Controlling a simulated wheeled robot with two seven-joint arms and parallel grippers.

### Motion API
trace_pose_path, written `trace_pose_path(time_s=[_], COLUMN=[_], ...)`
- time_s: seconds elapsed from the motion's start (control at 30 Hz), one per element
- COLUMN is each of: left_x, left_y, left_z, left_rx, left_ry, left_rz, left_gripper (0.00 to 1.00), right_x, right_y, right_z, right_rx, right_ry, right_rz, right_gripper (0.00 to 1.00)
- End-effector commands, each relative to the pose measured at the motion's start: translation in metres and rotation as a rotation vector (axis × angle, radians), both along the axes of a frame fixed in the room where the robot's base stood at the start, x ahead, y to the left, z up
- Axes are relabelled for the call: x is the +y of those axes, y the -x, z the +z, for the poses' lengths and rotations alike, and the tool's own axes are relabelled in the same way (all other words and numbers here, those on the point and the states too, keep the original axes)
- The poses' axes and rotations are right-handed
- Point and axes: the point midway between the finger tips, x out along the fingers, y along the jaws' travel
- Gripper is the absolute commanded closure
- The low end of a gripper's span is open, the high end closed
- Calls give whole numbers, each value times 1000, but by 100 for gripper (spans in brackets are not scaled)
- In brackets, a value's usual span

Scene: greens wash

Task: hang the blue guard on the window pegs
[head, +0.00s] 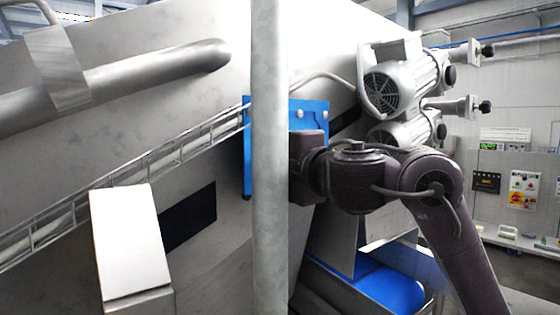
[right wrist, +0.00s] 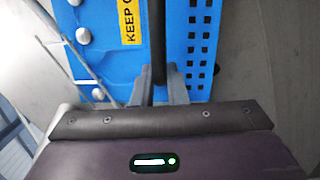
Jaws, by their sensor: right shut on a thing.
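The blue guard (head: 312,120) is up against the sloping steel machine side in the head view, partly hidden by a grey pole and my right arm. Two round silver heads (head: 299,114) show at its upper part. In the right wrist view the guard (right wrist: 118,70) fills the middle, with a yellow label, rows of square holes and a dark upright bar (right wrist: 158,40). My right gripper (right wrist: 160,82) is shut on this bar. Round silver heads (right wrist: 83,36) show along the guard's left side; I cannot tell whether it hangs on them. My left gripper is not in view.
The upright grey pole (head: 269,200) stands in front of the guard. A dark opening (head: 188,217) is in the machine side at left, near a pale box (head: 130,240). Motors (head: 400,85) are at upper right, a blue conveyor (head: 385,288) below.

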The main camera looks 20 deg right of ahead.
Motion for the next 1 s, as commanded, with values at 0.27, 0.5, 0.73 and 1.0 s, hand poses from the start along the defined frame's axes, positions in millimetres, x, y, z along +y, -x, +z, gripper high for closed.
trace_pose_path(time_s=[0.27,0.5,0.73,1.0], left_x=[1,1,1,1], left_y=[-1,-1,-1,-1], left_z=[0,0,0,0], left_rx=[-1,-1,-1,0], left_ry=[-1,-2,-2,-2], left_rz=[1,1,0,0], left_gripper=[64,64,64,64], right_x=[3,5,8,11], right_y=[-8,-15,-21,-28], right_z=[1,1,1,1], right_rx=[-1,-1,-1,-2], right_ry=[0,0,0,0], right_rz=[0,0,0,0], right_gripper=[100,100,100,100])
